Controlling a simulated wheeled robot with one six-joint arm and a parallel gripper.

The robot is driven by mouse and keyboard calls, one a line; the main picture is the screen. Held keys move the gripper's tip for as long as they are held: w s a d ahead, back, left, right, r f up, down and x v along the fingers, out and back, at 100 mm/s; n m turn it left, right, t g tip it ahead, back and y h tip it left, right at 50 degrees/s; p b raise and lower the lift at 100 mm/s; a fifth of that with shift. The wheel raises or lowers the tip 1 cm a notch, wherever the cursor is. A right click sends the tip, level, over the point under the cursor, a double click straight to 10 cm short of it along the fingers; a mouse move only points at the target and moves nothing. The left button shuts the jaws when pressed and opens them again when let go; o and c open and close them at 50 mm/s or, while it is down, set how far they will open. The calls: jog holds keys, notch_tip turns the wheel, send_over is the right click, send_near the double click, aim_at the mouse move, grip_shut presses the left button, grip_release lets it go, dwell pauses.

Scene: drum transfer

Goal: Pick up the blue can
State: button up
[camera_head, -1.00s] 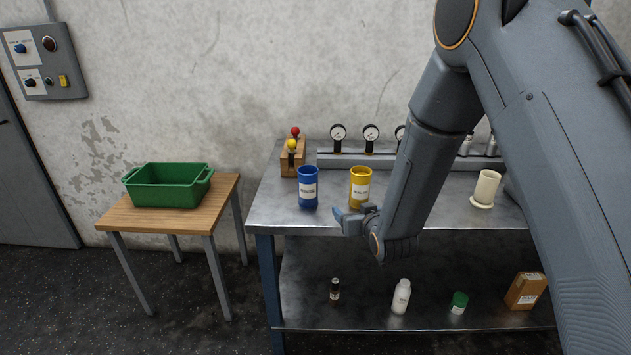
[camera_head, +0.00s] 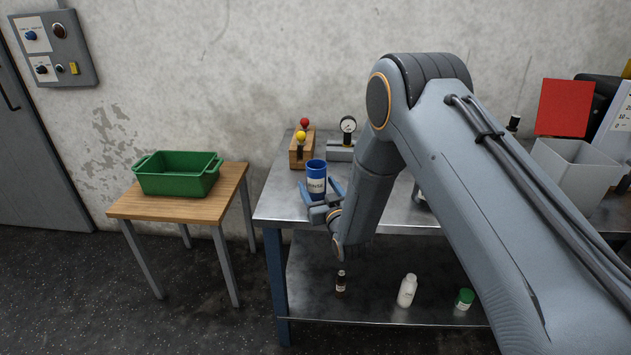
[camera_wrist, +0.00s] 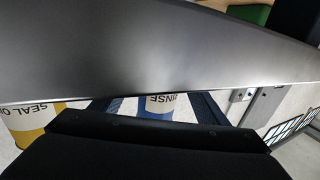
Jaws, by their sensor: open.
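The blue can (camera_head: 316,181) with a white label stands upright on the metal bench, near its front left part. My gripper (camera_head: 321,190) is open, with one blue finger on each side of the can. I cannot tell whether either finger touches it. In the wrist view, the can's labelled side (camera_wrist: 160,103) shows between the two blue fingers (camera_wrist: 158,107). Its upper part is hidden there by a large grey surface.
A yellow can (camera_wrist: 28,120) is close beside my gripper in the wrist view; my arm hides it in the head view. A wooden block with red and yellow knobs (camera_head: 301,150) stands behind. A green crate (camera_head: 178,174) sits on the wooden table (camera_head: 150,207) at left.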

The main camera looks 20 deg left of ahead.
jog(key=shift+x, duration=0.8)
jog(key=c, duration=1.4)
jog(key=shift+o, duration=0.2)
jog(key=shift+r, duration=0.2)
